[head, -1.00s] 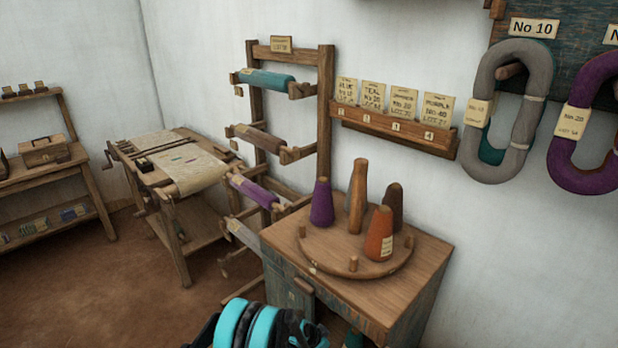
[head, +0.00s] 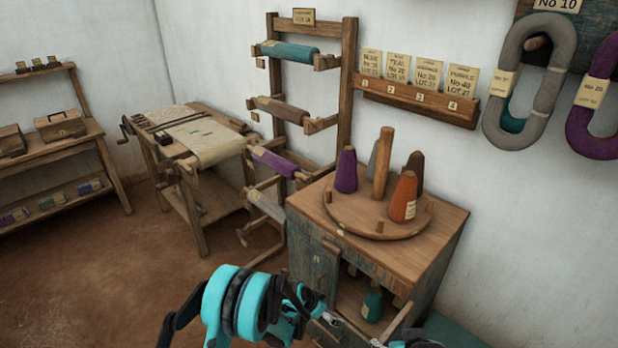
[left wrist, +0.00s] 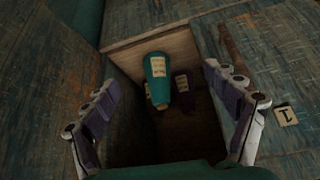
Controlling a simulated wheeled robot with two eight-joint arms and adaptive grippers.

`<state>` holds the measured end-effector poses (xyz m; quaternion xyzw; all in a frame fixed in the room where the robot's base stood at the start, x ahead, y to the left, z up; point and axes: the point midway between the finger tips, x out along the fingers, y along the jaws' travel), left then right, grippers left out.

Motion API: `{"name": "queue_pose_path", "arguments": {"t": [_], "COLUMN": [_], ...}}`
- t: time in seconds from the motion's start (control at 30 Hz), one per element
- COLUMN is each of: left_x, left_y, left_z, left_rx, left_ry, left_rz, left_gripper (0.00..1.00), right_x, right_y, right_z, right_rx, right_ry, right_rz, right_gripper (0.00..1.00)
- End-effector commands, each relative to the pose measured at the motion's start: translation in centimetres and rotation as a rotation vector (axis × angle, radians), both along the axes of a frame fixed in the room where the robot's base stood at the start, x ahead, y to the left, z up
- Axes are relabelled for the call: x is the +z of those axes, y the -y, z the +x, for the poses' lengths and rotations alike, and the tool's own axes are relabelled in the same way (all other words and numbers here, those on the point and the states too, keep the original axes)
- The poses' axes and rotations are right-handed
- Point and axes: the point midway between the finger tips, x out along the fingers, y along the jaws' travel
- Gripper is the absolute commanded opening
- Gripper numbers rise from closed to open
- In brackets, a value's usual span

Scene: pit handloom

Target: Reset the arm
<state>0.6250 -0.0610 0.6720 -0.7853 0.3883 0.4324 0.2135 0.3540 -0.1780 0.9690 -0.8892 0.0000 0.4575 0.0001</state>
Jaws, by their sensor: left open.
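My left arm comes in at the bottom of the head view, its gripper (head: 350,328) low in front of the open cabinet (head: 455,235). In the left wrist view the gripper (left wrist: 162,78) is open, with one finger at each side and nothing between the pads. A teal cone (left wrist: 158,82) with a pale label stands beyond the fingers inside the compartment, apart from them. The head view shows the teal cone (head: 372,304) in the cabinet's lower opening. A dark labelled item (left wrist: 182,85) beside it is mostly in shadow. My right gripper does not show clearly.
A round board (head: 370,225) on the cabinet top holds several cones and a wooden post. A spool rack (head: 346,100) stands behind to the left. Yarn hanks (head: 500,95) hang on the right wall. Open floor (head: 110,270) lies at the left.

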Motion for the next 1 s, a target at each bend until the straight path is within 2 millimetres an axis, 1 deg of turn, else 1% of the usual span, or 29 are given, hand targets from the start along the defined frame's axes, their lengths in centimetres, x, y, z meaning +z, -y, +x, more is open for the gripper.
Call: {"name": "queue_pose_path", "arguments": {"t": [0.03,0.17,0.27,0.37,0.47,0.5,0.57,0.6,0.67,0.7,0.83,0.9,0.97,1.0], "left_x": [1.0,3.7,6.3,9.4,13.4,15.1,17.5,19.0,21.1,22.4,25.9,27.4,28.4,29.0], "left_y": [-0.4,-1.5,-2.6,-4.1,-6.0,-7.0,-8.4,-9.3,-10.6,-11.6,-14.4,-15.8,-17.0,-17.8], "left_z": [0.1,0.2,0.0,-0.4,-1.3,-1.9,-3.0,-3.8,-5.1,-6.1,-9.7,-11.9,-13.8,-15.1], "left_rx": [0.013,0.056,0.095,0.146,0.215,0.246,0.294,0.324,0.372,0.404,0.504,0.558,0.603,0.634], "left_ry": [-0.001,-0.003,-0.005,-0.006,-0.006,-0.007,-0.007,-0.006,-0.005,-0.004,0.001,0.005,0.008,0.012], "left_rz": [0.001,0.004,0.007,0.009,0.012,0.014,0.013,0.015,0.014,0.015,0.011,0.01,0.007,0.006], "left_gripper": [0.87,0.87,0.87,0.87,0.87,0.87,0.87,0.87,0.87,0.87,0.87,0.87,0.87,0.87], "right_x": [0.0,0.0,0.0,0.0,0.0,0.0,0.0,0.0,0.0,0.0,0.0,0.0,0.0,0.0], "right_y": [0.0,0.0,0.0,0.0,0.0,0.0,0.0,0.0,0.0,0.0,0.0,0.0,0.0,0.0], "right_z": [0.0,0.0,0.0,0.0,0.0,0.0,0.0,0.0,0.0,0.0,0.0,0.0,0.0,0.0], "right_rx": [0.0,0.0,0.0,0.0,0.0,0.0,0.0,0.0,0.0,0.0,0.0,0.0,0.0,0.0], "right_ry": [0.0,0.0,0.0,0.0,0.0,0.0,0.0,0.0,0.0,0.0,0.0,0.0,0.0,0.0], "right_rz": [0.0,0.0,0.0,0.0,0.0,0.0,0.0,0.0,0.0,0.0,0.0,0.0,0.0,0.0], "right_gripper": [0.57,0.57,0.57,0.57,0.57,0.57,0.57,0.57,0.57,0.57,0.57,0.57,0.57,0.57]}}
